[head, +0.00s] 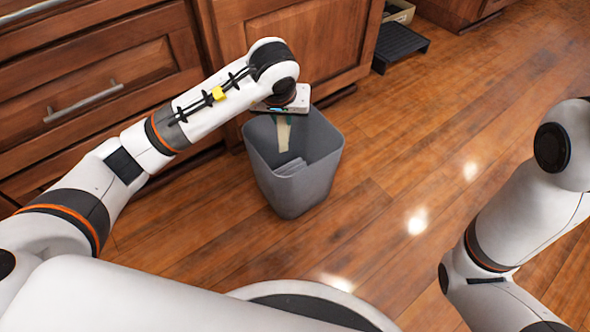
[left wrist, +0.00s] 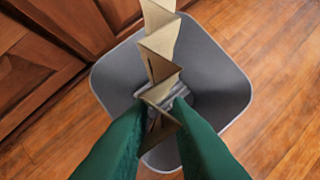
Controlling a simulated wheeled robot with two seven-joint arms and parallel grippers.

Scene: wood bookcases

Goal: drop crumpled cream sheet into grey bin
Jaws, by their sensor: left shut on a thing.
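The crumpled cream sheet (head: 283,135) shows as a pale strip inside the mouth of the grey bin (head: 300,190), under my left wrist. In the left wrist view the sheet (left wrist: 160,42) is folded in a zigzag. My left gripper (left wrist: 158,112), with green fingers, is shut on the sheet, over the bin (left wrist: 232,92). In the head view the left gripper (head: 283,119) is partly hidden under the wrist. The bin stands upright on the floor, open at the top. My right gripper is out of view.
Wooden cabinets (head: 100,70) with a metal handle stand behind and left of the bin. A black step-like stand (head: 400,45) is on the floor at the back. The wood floor (head: 430,150) right of the bin is clear. Greyish pieces (head: 290,167) lie inside the bin.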

